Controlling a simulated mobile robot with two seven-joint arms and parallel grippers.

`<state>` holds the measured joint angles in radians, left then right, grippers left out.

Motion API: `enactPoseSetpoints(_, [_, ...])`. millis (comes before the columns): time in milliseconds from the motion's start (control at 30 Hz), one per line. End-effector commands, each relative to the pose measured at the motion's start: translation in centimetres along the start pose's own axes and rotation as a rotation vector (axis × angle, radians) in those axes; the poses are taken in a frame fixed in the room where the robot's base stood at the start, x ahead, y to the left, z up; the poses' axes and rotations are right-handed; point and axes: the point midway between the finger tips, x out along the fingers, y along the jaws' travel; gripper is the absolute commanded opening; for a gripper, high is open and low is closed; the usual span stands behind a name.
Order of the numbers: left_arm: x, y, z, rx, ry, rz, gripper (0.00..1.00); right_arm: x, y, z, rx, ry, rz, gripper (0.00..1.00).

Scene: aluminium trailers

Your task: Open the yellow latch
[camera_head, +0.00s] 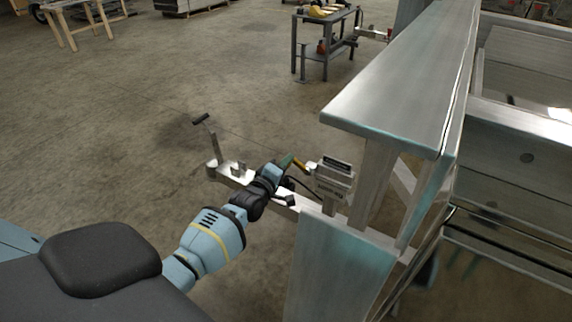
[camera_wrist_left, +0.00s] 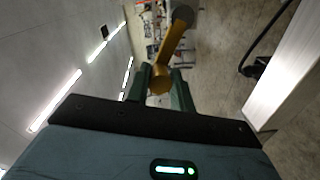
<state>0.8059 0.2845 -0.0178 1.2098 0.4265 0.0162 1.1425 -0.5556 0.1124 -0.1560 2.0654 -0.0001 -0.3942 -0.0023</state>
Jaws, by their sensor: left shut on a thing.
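The yellow latch (camera_head: 299,164) is a short yellow lever beside a grey metal box (camera_head: 333,178) on the trailer's tongue. In the left wrist view the latch (camera_wrist_left: 173,47) stands between my green fingers, its round end lower and its far end up near the top. My left gripper (camera_head: 286,162) reaches it from the left. In the left wrist view the left gripper (camera_wrist_left: 160,83) is shut on the latch's near end. The fingers hide part of that end. My right gripper is in neither view.
The aluminium trailer (camera_head: 400,90) fills the right side. A black cable (camera_wrist_left: 268,35) hangs near the gripper. A workbench (camera_head: 327,42) stands at the back.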

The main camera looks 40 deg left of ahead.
Motion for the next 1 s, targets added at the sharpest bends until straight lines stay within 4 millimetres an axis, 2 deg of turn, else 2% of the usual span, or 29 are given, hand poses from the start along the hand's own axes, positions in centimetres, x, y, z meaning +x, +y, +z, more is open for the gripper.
enactPoseSetpoints(267, [0.0, 0.0, 0.1, 0.001, -0.001, -0.002, 0.00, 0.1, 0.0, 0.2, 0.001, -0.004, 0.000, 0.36])
enactPoseSetpoints(300, [0.0, 0.0, 0.1, 0.001, -0.001, -0.002, 0.27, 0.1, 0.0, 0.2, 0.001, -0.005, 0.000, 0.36])
enactPoseSetpoints(433, [0.0, 0.0, 0.1, 0.001, -0.001, -0.001, 0.44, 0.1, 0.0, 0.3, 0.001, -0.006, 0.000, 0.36])
enactPoseSetpoints(767, [-0.2, 0.0, 0.1, 0.001, -0.001, -0.001, 0.44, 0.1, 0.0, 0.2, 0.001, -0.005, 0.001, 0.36])
enactPoseSetpoints(1000, [-2.7, 0.1, 0.1, 0.001, -0.001, -0.002, 0.44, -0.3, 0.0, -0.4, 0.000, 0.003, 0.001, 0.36])
